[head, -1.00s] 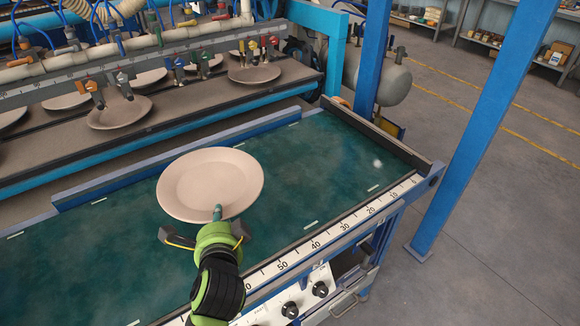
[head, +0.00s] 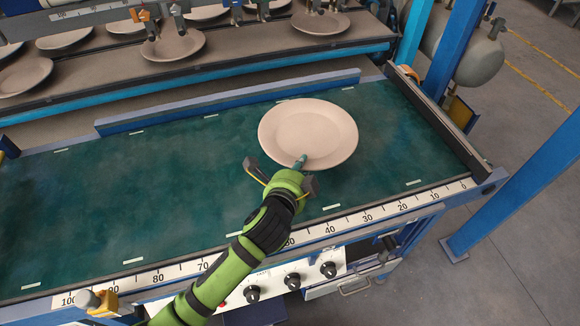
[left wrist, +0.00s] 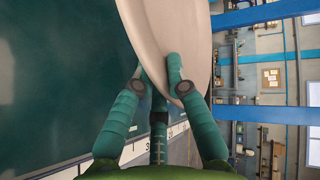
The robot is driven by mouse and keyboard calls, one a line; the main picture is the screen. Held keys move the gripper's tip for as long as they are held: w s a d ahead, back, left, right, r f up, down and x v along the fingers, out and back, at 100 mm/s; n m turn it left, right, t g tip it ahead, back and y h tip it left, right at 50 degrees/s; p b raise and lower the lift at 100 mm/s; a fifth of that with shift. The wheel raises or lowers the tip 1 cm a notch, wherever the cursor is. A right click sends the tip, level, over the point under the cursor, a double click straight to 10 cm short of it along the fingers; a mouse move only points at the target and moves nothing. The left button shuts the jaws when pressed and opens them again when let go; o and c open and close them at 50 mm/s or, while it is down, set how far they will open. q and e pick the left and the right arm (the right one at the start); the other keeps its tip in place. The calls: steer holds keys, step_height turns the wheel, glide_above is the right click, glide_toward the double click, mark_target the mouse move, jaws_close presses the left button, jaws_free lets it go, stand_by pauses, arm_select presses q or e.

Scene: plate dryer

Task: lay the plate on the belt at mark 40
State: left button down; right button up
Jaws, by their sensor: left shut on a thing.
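The round pinkish-beige plate (head: 308,125) is over the green belt (head: 130,205), roughly across from the 40 mark (head: 331,230) on the front scale. My left gripper (head: 299,166) is shut on its near rim. The plate looks close to level in the head view. I cannot tell whether its underside touches the belt. My right gripper is not in view.
A blue rail (head: 230,102) runs along the belt's far side, with a dryer shelf (head: 250,62) of several plates behind it. A dark end bar (head: 440,120) closes the right end. A blue post (head: 515,185) stands at right. The belt's left part is clear.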

arm_select(q)
steer(key=w+a+f, duration=0.2)
steer(key=w+a, duration=0.1)
steer(key=shift+w+f, duration=0.2)
steer(key=shift+w, duration=0.1)
steer(key=shift+f, duration=2)
steer(key=shift+f, duration=0.15)
steer(key=c, duration=1.5)
jaws_free()
steer(key=shift+f, duration=0.2)
steer(key=shift+s, duration=0.1)
steer(key=shift+r, duration=0.1)
steer(key=v, duration=1.2)
steer(key=shift+a+r, duration=0.1)
